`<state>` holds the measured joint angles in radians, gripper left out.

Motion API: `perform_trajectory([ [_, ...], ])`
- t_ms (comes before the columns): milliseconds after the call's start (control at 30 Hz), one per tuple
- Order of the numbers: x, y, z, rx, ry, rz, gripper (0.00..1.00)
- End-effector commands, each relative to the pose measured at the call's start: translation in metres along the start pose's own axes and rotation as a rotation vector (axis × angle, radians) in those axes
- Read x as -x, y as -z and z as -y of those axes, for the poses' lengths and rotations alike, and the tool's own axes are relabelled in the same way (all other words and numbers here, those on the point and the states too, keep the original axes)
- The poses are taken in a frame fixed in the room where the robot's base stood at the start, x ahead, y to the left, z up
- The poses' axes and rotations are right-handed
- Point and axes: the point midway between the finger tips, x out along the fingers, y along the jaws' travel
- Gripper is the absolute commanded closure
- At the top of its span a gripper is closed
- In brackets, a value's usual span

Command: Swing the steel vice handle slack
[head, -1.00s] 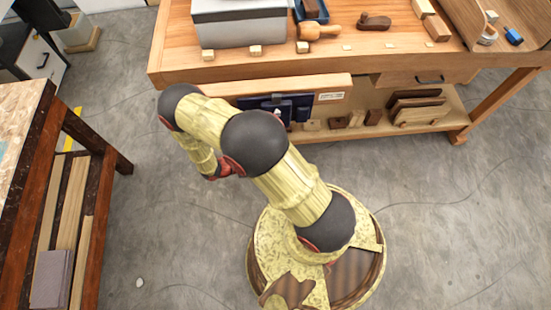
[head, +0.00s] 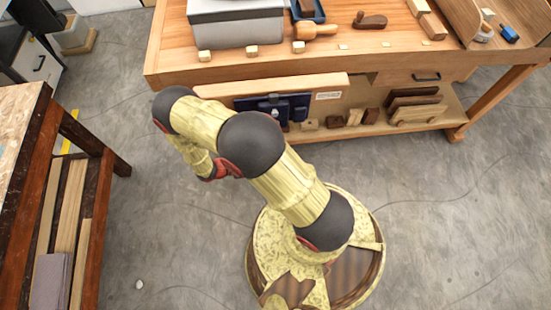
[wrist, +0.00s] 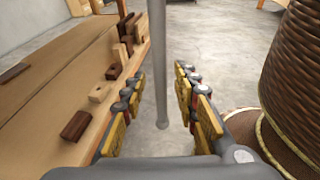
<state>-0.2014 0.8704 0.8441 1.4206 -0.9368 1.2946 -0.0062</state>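The steel vice handle is a thin grey bar (wrist: 158,60) in the wrist view. It comes down from the top edge and ends between the two fingers of my gripper (wrist: 160,82). The fingers are open, one on each side of the bar, with gaps visible on both sides. In the head view the dark blue vice (head: 290,106) sits on the bench front below a wooden jaw board (head: 275,85). My forearm hides part of that area, and I cannot make out the handle or the fingertips clearly there.
The workbench (head: 380,58) carries a grey box (head: 235,25), a mallet (head: 318,31) and wood blocks. Its lower shelf (head: 345,130) holds several wooden pieces. In the wrist view, a ribbed brown column (wrist: 295,75) stands close at right. A second table (head: 60,130) stands left; floor between is open.

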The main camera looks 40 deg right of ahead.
Motion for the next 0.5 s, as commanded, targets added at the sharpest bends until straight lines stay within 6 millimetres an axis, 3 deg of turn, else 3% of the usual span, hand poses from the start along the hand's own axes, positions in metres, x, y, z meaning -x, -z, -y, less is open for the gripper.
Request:
perform_trajectory([
  [500, 0.095, 0.001, -0.001, -0.002, -0.001, -0.002, 0.7],
])
